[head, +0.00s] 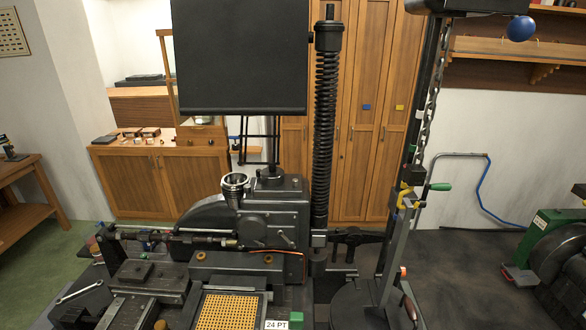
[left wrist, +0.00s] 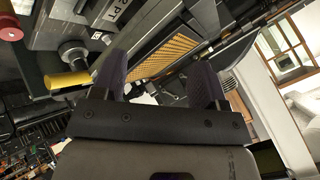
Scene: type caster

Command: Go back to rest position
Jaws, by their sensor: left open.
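My left gripper (left wrist: 160,62) shows in the left wrist view with its two dark fingers spread apart and nothing between them. The type caster (head: 272,215) fills the middle of the head view, with its orange-gold grid panel (head: 228,312) at the bottom. The grid panel also shows in the left wrist view (left wrist: 172,52), beyond the fingers. I cannot make out my left gripper in the head view. My right gripper is not in view.
A yellow-handled knob (left wrist: 68,80) is close beside the left finger in the left wrist view. A tall spring column (head: 327,130) and a hanging chain (head: 424,110) rise around the caster. A wooden bench (head: 20,195) is at left. Open floor (head: 465,255) lies at right.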

